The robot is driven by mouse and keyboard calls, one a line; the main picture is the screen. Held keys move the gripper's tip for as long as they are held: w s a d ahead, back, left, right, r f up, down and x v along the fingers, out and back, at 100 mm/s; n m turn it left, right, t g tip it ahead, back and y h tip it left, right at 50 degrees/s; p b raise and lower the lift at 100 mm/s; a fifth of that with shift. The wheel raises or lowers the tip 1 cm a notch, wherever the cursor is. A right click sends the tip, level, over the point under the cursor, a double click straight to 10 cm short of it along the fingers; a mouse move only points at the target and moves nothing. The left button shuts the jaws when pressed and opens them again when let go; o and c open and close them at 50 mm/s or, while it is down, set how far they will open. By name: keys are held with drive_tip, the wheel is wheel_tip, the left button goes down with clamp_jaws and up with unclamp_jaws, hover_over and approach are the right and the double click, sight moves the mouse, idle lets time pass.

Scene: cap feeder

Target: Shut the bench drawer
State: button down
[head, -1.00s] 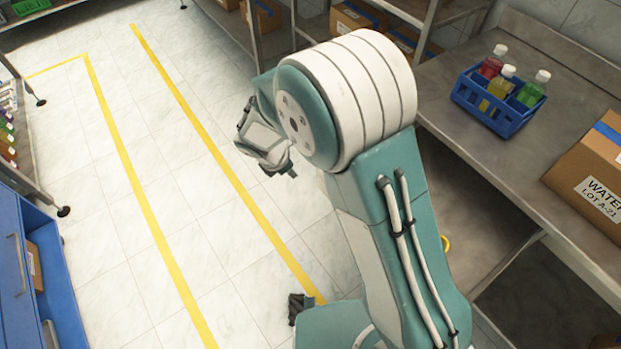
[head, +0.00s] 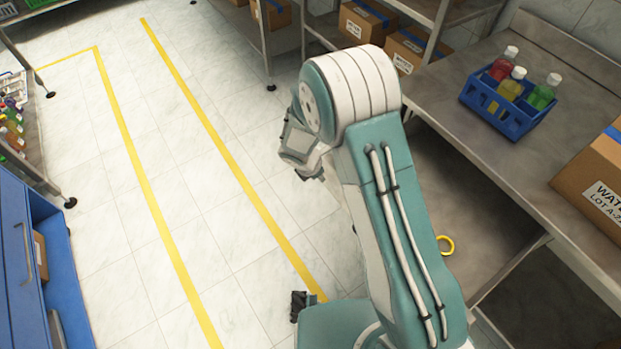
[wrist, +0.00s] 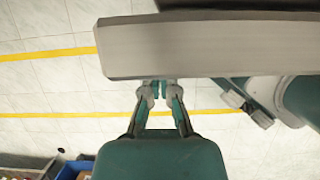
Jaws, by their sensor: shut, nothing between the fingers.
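The steel bench (head: 460,133) runs along the right in the head view. I cannot make out its drawer for certain there. In the wrist view a flat grey metal slab (wrist: 195,45) crosses the top; I cannot tell whether it is the drawer or another part of the bench. My gripper (wrist: 160,90) is shut and empty, with its tips at the lower edge of this slab. I cannot tell whether they touch it. In the head view my arm hides much of the gripper.
A blue crate of bottles (head: 503,112) and a cardboard box (head: 598,190) stand on the bench. A yellow ring (head: 445,246) lies below on the lower shelf. A blue cabinet (head: 18,265) stands at left. The tiled floor (head: 120,215) between is clear.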

sight(407, 127)
drive_tip(key=shift+w+d, duration=0.1)
drive_tip(key=shift+d, duration=0.05)
drive_tip(key=w+d, duration=0.6)
drive_tip(key=d, duration=0.2)
drive_tip(key=w+d, duration=0.6)
drive_tip(key=d, duration=0.3)
drive_tip(key=w+d, duration=0.6)
drive_tip(key=d, duration=0.3)
drive_tip(key=shift+w+d, duration=0.1)
drive_tip(key=shift+w, duration=0.25)
drive_tip(key=shift+w+d, duration=0.5)
drive_tip(key=shift+w, duration=0.05)
